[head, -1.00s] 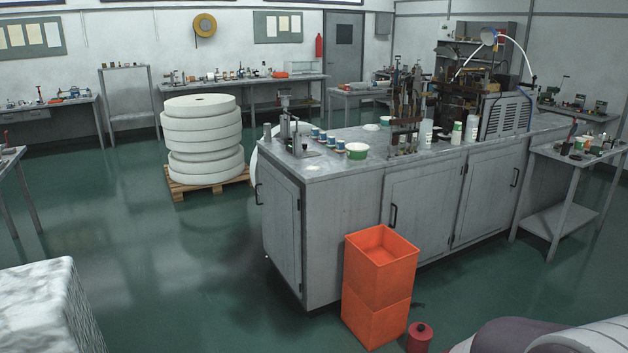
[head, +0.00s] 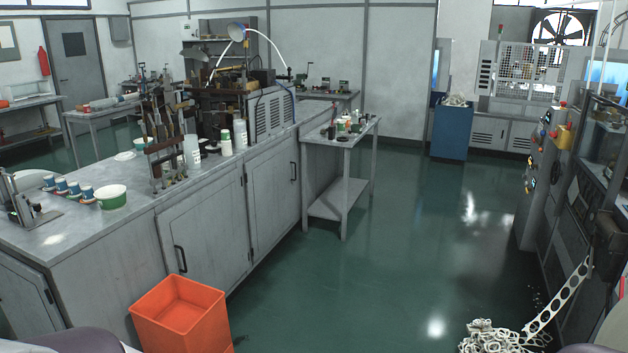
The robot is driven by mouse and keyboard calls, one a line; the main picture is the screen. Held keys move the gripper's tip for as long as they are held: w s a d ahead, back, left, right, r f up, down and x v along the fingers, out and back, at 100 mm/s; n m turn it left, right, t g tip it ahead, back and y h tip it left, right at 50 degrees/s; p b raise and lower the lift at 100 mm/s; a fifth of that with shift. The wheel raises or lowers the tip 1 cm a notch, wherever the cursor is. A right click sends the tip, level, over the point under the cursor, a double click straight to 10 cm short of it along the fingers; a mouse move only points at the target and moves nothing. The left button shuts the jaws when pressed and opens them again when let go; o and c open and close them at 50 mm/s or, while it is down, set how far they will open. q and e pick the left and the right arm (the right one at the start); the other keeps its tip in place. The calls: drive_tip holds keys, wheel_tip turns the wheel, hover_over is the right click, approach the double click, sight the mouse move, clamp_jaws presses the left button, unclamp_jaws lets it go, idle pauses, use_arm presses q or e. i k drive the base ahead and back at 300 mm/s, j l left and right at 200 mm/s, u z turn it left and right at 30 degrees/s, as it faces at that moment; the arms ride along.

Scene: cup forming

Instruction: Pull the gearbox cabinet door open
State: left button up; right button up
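A long grey metal cabinet (head: 110,275) fills the left side of the head view. Its long side has two shut doors: a nearer door (head: 208,235) with a black handle (head: 180,259) at its left edge, and a farther door (head: 270,200) with a black handle (head: 293,171) at its right edge. Another grey door (head: 25,305) shows on its near end at the lower left. I cannot tell which is the gearbox door. Neither gripper is in view; only rounded parts of my arms show at the bottom corners.
An orange bin (head: 180,318) stands before the cabinet, near the nearer door. A grey side table (head: 340,140) stands past the farther door. Green floor (head: 400,250) is clear in the middle. A dark machine (head: 575,200) stands at right, with a pile of white scrap (head: 495,337) below.

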sight(202, 237)
drive_tip(key=i+z, duration=0.35)
drive_tip(key=i, duration=1.25)
drive_tip(key=i+u, duration=0.8)
drive_tip(key=i, duration=0.2)
drive_tip(key=i+l+u, duration=0.75)
drive_tip(key=i, duration=0.2)
drive_tip(key=i+u, duration=0.2)
drive_tip(key=u, duration=0.15)
drive_tip(key=i+l+u, duration=0.15)
drive_tip(key=u, duration=0.15)
drive_tip(key=i, duration=0.05)
